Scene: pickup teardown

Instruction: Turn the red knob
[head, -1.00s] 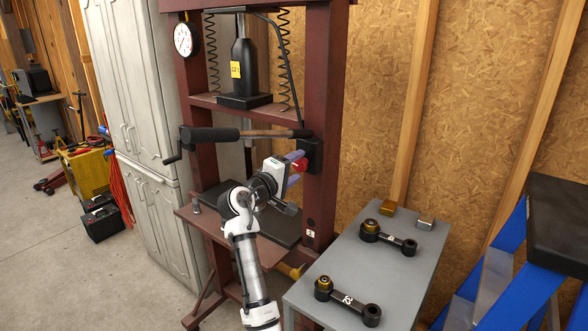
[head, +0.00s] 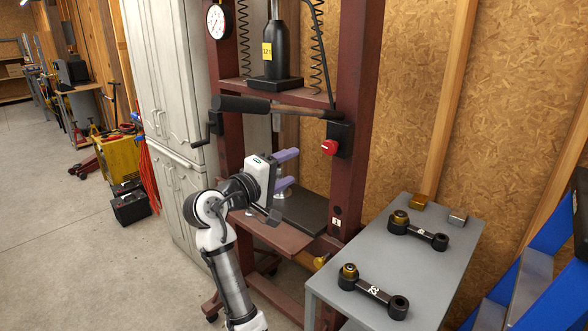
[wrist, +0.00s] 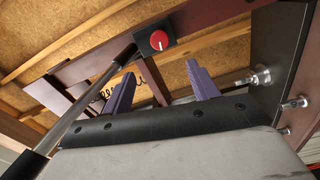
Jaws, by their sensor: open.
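The red knob (head: 329,147) is on a black box (head: 342,138) fixed to the dark red press frame's right post. In the wrist view the red knob (wrist: 159,40) shows a white mark on its face, at upper middle. My gripper (head: 286,170) is open and empty, with two purple fingers, to the left of the knob and slightly lower in the head view. In the wrist view the fingers of my gripper (wrist: 160,90) stand apart, with the knob above the space between them. The fingers do not touch the knob.
A lever with a black grip (head: 242,104) crosses the press above my gripper. A grey table (head: 393,268) with metal links stands at right. Grey cabinets (head: 165,110) stand at left. A blue ladder (head: 530,285) is at far right.

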